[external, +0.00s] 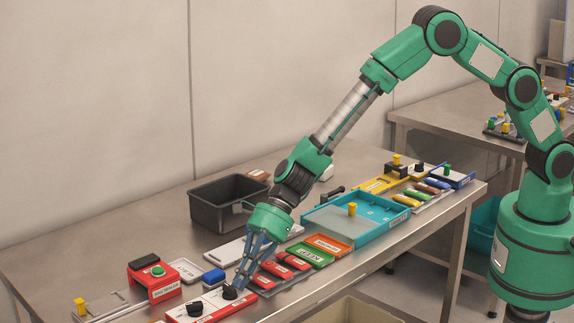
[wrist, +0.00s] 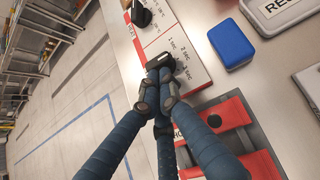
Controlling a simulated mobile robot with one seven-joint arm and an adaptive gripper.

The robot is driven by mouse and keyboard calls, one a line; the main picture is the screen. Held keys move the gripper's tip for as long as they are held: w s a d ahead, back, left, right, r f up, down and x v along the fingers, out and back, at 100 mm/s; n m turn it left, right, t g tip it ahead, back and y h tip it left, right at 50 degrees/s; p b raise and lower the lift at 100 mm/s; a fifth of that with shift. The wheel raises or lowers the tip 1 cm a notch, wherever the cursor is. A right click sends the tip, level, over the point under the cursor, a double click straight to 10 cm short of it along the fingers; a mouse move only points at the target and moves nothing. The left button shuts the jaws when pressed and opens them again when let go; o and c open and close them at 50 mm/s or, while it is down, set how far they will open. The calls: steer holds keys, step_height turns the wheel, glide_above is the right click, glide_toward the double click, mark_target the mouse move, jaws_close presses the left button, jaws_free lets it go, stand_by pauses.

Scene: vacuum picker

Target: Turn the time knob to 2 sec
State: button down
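The time knob (wrist: 160,61) is a black knob on a red and white panel (wrist: 190,42), with second marks such as 1 sec and 2 sec printed beside it. It also shows in the external view (external: 229,292) near the front edge of the table. My gripper (wrist: 159,76) has its blue fingers drawn together, with the tips right at the knob and covering part of it. In the external view my gripper (external: 239,285) reaches down to the knob's right side. The knob's exact setting is partly hidden by the fingertips.
A second black knob (wrist: 139,14) sits on the same panel. A blue block (wrist: 231,43) lies beside the panel, and red pieces (wrist: 221,118) lie close to my fingers. A red box with a green button (external: 154,278) stands at left. A dark bin (external: 228,202) stands behind.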

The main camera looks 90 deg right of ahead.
steer(key=shift+w+d+r+p, duration=0.25)
steer(key=shift+w+r+p, duration=0.3)
steer(key=shift+w, duration=0.25)
steer(key=shift+r, duration=0.1)
steer(key=shift+d, duration=0.2)
steer(key=shift+d+f+b, duration=0.1)
steer(key=shift+f+b, duration=0.25)
steer(key=shift+f, duration=0.2)
steer(key=s, duration=0.1)
steer(key=s+d+b, duration=0.1)
steer(key=s, duration=0.2)
steer(key=shift+s+d+b, duration=0.35)
steer(key=shift+s+a+p+v, duration=0.2)
steer(key=shift+p+v, duration=0.2)
steer(key=shift+v, duration=1.2)
steer(key=shift+s+a+p+v, duration=0.2)
steer(key=shift+p+v, duration=0.2)
steer(key=shift+v, duration=1.15)
steer(key=shift+s+a+p+v, duration=0.1)
steer(key=shift+s+p+v, duration=0.25)
steer(key=shift+v, duration=1.25)
